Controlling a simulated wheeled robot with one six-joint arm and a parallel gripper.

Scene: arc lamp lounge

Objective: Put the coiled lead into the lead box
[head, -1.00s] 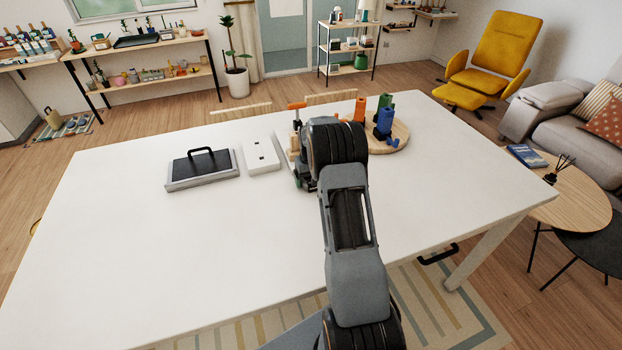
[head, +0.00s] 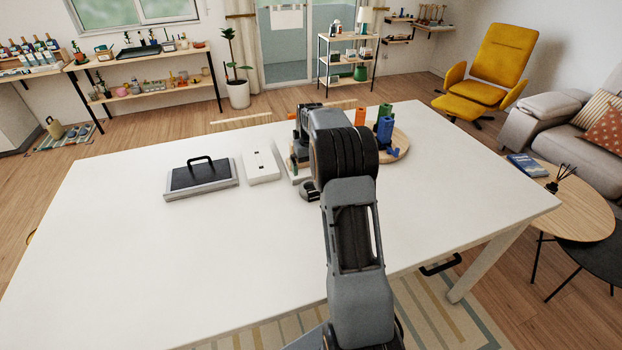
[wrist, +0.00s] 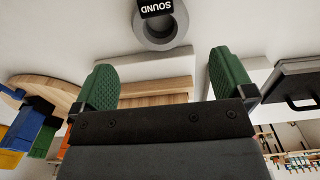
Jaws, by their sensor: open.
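The coiled lead, a grey ring with a black tag reading SOUND, lies on the white table. It shows at the top of the wrist view (wrist: 160,28) and beside my wrist in the head view (head: 309,193). My gripper (wrist: 174,75) has green ridged fingers, open and empty, apart from the coil. Left of it in the head view is a grey box (head: 180,192) with a dark top and black handle; I cannot tell for sure whether it is the lead box. My arm partly hides the area around the gripper.
A flat white block (head: 261,167) stands between the grey box and my gripper. A wood-topped block (wrist: 155,92) lies beneath the fingers. A round wooden tray (head: 400,150) with blue, green and orange pieces is at the right. The table's left and front are clear.

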